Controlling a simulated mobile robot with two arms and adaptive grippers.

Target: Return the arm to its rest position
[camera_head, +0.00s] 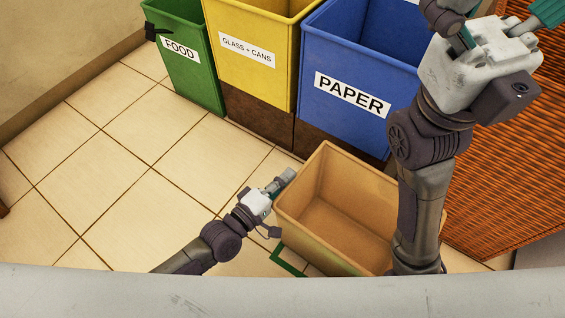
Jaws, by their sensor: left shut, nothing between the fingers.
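My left gripper (283,183) comes in from the lower left on its dark arm. Its fingers are together with nothing between them. It appears beside the left rim of an empty tan open bin (345,170); I cannot tell whether it touches. My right arm rises across the right side of the bin. My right gripper (500,18) is at the top right, with its teal fingers spread apart; its tips are partly cut off by the picture edge.
Behind the tan bin stand a green FOOD bin (182,70), a yellow GLASS + CANS bin (250,75) and a blue PAPER bin (340,65). A reddish-brown slatted surface (500,170) is at the right. The tiled floor (130,170) at the left is clear.

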